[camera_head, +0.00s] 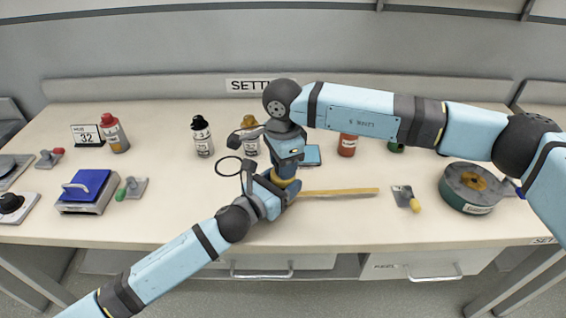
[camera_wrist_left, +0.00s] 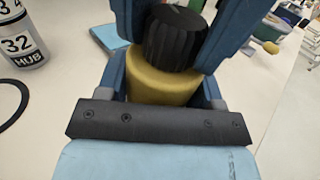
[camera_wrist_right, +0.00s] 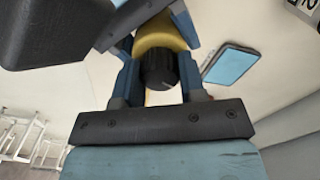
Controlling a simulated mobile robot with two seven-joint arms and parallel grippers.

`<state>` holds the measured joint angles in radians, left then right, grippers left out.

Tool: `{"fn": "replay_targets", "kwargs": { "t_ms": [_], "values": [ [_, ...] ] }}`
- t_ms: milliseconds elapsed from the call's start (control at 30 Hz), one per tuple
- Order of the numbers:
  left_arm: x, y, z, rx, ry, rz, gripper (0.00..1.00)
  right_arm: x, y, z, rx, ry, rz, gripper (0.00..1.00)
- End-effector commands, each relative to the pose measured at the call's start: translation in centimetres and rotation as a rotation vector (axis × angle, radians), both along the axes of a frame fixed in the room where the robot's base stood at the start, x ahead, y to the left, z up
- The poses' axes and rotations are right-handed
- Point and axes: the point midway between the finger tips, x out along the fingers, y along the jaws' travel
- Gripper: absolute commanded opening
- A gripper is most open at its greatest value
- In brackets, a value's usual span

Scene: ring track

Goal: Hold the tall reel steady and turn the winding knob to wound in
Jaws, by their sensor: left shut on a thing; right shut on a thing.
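The tall reel shows as a yellow cylinder (camera_wrist_left: 160,85) in the left wrist view, standing between the fingers of my left gripper (camera_head: 279,187). My left gripper is shut on the reel's body from the front left. A black ribbed winding knob (camera_wrist_right: 159,71) sits on top of the reel; it also shows in the left wrist view (camera_wrist_left: 175,38). My right gripper (camera_head: 287,171) comes down from above and is shut on the knob, its fingers on either side. A pale line marks the knob's face. In the head view the grippers hide most of the reel.
A wooden strip (camera_head: 340,192) lies right of the reel. A blue tablet (camera_head: 313,154) and several bottles stand behind; a black ring (camera_head: 222,166) lies left. A round green drum (camera_head: 462,204) is at right, a blue-topped block (camera_head: 88,184) at left.

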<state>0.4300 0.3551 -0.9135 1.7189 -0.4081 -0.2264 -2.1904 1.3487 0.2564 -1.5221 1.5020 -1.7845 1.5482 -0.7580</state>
Motion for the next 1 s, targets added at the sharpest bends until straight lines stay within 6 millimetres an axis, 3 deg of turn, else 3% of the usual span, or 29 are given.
{"fn": "replay_targets", "kwargs": {
  "t_ms": [1000],
  "values": [
    [-0.03,-0.02,-0.01,-0.001,0.001,-0.001,0.32,0.01,0.03,-0.01,0.001,0.0,-0.964,0.14]
  ]
}}
